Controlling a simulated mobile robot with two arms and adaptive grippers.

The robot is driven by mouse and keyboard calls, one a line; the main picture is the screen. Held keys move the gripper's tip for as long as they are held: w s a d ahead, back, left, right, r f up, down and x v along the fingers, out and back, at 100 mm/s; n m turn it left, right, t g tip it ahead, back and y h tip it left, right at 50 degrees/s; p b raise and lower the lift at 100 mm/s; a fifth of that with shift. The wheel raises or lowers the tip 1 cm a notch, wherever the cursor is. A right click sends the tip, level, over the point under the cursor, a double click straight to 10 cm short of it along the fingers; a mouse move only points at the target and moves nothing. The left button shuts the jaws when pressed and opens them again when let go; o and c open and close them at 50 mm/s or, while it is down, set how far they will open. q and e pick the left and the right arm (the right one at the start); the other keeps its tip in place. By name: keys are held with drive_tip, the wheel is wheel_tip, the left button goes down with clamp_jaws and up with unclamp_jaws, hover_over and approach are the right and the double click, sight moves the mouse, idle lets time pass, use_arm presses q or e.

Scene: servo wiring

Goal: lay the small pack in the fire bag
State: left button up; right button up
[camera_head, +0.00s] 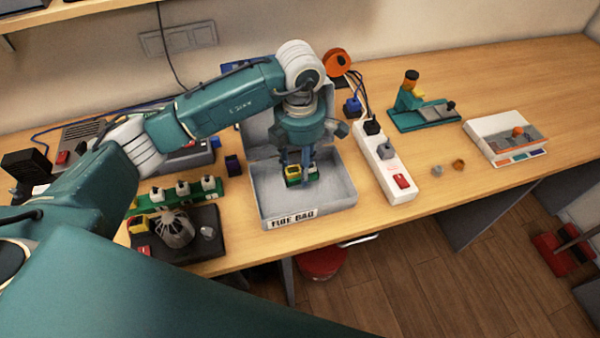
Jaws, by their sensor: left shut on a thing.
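The fire bag (335,190) is an open grey box with a raised lid and a label on its front wall, standing near the table's front edge. The small pack (294,180), yellow and green with dark parts, is inside the box outline, left of its middle. My left gripper (297,168) points down into the bag and is shut on the small pack. I cannot tell whether the pack touches the bag's floor. My arm hides part of the lid. My right gripper is not in view.
A white power strip (382,165) with plugs stands just right of the bag. A dark tray (208,246) with a grey cone-like part and a green strip (150,200) lie to the left. A white scale-like box (490,128) is farther right. The table's right end is clear.

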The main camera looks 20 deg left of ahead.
sight(300, 187)
use_arm(q)
wheel_tip(300, 187, down, 5)
drive_tip(key=shift+r+p, duration=0.1)
drive_tip(key=shift+p, duration=0.55)
drive_tip(key=shift+f, duration=0.3)
drive_tip(key=shift+f, duration=0.2)
drive_tip(key=o, duration=1.2)
drive_tip(key=shift+r, duration=0.1)
